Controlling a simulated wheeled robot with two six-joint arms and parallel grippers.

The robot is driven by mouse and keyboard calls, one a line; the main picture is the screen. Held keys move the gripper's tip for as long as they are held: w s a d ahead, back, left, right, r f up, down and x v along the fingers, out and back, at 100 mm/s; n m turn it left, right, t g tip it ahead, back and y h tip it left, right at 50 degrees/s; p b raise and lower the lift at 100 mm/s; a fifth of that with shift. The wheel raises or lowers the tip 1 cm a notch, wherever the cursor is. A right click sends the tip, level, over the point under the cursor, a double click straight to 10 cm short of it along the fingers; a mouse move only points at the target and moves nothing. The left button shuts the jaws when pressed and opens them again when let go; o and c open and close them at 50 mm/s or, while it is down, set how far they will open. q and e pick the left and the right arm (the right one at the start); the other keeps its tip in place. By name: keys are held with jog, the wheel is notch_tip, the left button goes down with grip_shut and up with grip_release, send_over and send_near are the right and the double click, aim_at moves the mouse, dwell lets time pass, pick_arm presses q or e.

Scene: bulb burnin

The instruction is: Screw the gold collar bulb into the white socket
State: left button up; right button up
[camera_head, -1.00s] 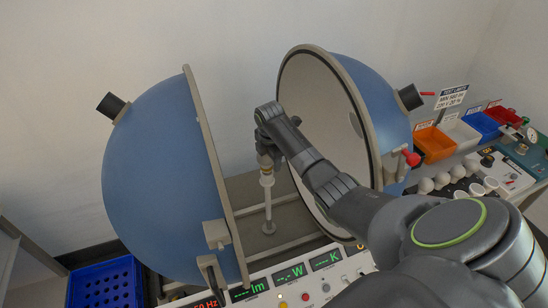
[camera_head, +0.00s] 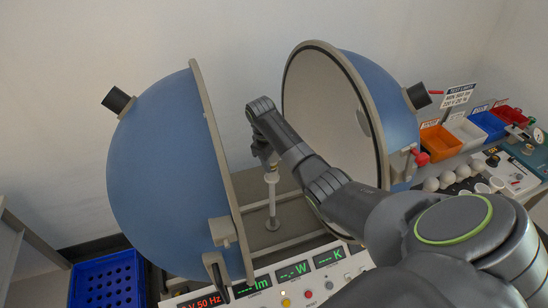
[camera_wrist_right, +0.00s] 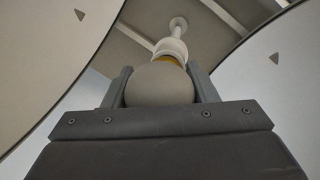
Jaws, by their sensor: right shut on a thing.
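My right gripper (camera_head: 266,160) is between the two open sphere halves, just above the white socket (camera_head: 271,178) on its upright post. In the right wrist view my right gripper (camera_wrist_right: 162,90) is shut on the pale round globe of the gold collar bulb (camera_wrist_right: 160,84). The gold collar shows as a thin band beyond the globe, at the mouth of the white socket (camera_wrist_right: 172,46). The collar lines up with the socket; I cannot tell how deep it sits. In the head view the bulb is mostly hidden by the gripper. My left gripper is not in view.
The blue left half-sphere (camera_head: 160,180) and blue right half-sphere (camera_head: 385,105) stand close on either side. A control panel (camera_head: 300,282) with displays is in front. Coloured bins (camera_head: 438,143) and several white bulbs (camera_head: 432,184) are at the right. A blue crate (camera_head: 104,282) is lower left.

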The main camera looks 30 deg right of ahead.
jog(key=m, duration=0.4)
jog(key=shift+s+a+f+g+y, duration=0.3)
jog(key=shift+s+a+f+g, duration=0.05)
jog(key=shift+a+g, duration=0.05)
jog(key=shift+s+m, duration=0.25)
jog(key=shift+m, duration=0.35)
jog(key=shift+s, duration=0.15)
jog(key=o, duration=0.9)
jog(key=shift+a+r, duration=0.15)
jog(key=shift+a, duration=0.05)
jog(key=shift+c, duration=0.2)
jog(key=shift+a+r, duration=0.1)
jog(key=shift+d, duration=0.2)
